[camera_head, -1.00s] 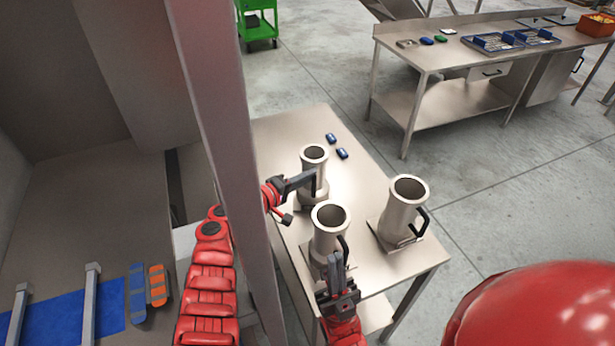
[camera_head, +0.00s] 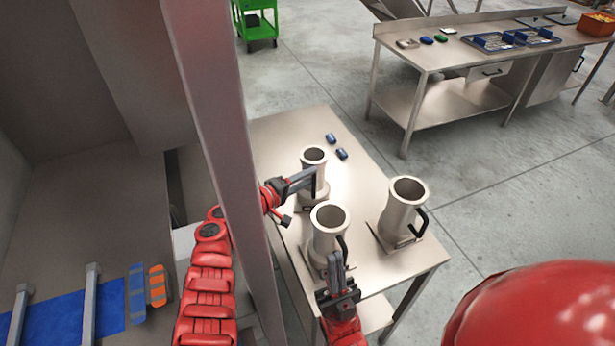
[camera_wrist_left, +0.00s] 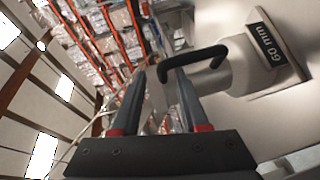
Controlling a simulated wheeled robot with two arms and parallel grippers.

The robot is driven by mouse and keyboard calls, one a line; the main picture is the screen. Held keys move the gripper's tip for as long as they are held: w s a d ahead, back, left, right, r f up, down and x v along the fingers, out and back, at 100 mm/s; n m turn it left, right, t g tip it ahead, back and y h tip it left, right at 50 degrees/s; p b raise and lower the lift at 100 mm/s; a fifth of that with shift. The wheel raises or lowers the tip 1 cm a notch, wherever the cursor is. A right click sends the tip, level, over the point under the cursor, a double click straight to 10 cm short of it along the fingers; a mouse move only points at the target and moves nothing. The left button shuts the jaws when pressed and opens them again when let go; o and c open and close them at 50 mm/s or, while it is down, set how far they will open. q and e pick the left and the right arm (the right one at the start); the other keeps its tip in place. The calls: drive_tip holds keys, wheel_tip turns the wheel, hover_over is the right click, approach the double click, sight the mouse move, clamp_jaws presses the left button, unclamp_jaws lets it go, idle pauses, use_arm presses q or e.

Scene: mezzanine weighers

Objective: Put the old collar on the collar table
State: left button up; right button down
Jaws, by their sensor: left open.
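Three grey metal collars with flanged bases stand upright on the collar table (camera_head: 290,127): one at the back (camera_head: 314,155), one at the front (camera_head: 328,235) and one at the right (camera_head: 402,205). Black handles show on the front and right ones. I cannot tell which is the old collar. My left gripper (camera_head: 308,180) is beside the back collar. In the left wrist view its open fingers (camera_wrist_left: 158,76) are at a black handle (camera_wrist_left: 195,57) of a collar marked "60 mm" (camera_wrist_left: 230,78). My right gripper (camera_head: 335,260) is in front of the front collar; its jaw gap is unclear.
Two small blue items (camera_head: 336,145) lie at the table's back. A long workbench (camera_head: 440,70) with trays stands at the back right, a green cart (camera_head: 258,22) at the top. Floor between is clear.

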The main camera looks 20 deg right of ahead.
use_arm(q)
drive_tip(key=p+v, duration=0.5)
drive_tip(key=v, duration=0.6)
drive_tip(key=shift+s+a, duration=0.2)
drive_tip(key=shift+a, duration=0.05)
drive_tip(key=shift+r, duration=0.1)
